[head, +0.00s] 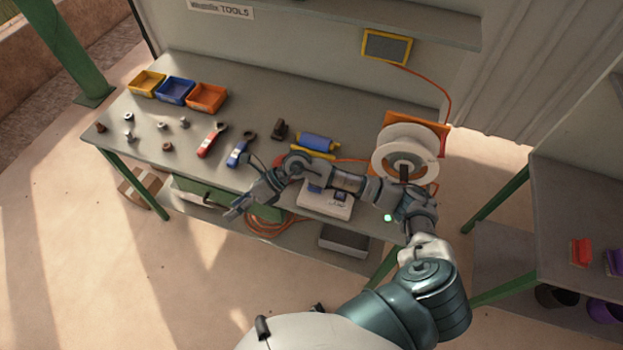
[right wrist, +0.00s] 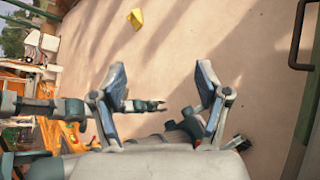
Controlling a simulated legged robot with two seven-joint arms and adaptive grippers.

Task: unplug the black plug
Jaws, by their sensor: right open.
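I cannot make out the black plug for certain in either view. A white box with blue parts on top (head: 327,203) sits at the front edge of the workbench, partly hidden by my right arm. My right gripper (head: 243,190) is open in front of the bench's front edge, left of the white box. In the right wrist view its two fingers (right wrist: 160,72) are spread with nothing between them, and the floor lies beyond. My left gripper is not clearly in view.
Orange cable (head: 264,226) lies coiled below. A second table (head: 575,215) stands right.

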